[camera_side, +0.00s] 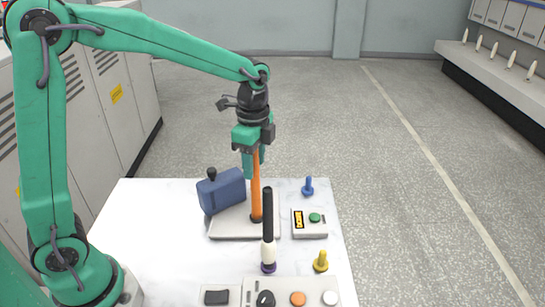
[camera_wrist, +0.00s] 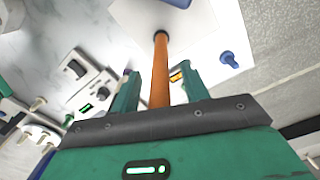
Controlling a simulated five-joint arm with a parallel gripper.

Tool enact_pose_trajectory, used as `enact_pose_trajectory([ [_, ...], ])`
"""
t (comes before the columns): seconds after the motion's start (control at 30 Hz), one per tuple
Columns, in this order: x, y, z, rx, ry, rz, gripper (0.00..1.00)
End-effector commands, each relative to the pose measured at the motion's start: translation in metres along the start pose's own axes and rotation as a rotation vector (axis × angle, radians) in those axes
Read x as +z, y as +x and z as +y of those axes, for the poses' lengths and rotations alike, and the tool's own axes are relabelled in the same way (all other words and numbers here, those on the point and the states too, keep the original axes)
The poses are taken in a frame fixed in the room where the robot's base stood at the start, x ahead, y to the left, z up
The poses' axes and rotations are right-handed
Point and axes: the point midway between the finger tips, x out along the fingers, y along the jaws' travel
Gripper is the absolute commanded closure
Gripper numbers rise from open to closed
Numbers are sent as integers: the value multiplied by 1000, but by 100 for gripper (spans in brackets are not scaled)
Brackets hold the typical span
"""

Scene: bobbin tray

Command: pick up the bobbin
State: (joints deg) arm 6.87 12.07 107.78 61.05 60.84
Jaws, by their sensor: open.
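The bobbin appears to be the tall, slim orange piece (camera_side: 257,200) with a dark foot, upright on a pale grey tray (camera_side: 232,234) in the side view. My gripper (camera_side: 255,170) points down over it, with the bobbin's upper part at the fingers. In the wrist view the orange bobbin (camera_wrist: 160,70) runs between the two green fingers of my gripper (camera_wrist: 162,78), with a visible gap on each side. The fingers are open. The bobbin's top is hidden by my gripper in the side view.
A blue block-like container (camera_side: 222,192) stands left of the bobbin. A black-and-white rod with a purple foot (camera_side: 268,240) stands in front. A small box with a green button (camera_side: 310,223), a blue peg (camera_side: 308,187) and a yellow peg (camera_side: 321,262) are on the right.

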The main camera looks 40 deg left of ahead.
Motion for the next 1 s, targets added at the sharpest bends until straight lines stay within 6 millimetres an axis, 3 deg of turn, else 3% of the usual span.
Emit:
enact_pose_trajectory([
  [0.1,0,0,0,0,0,0,55],
  [0.33,0,0,0,0,0,0,100],
  [0.73,0,-3,0,0,0,0,100],
  [1.0,0,-26,0,-2,0,1,100],
])
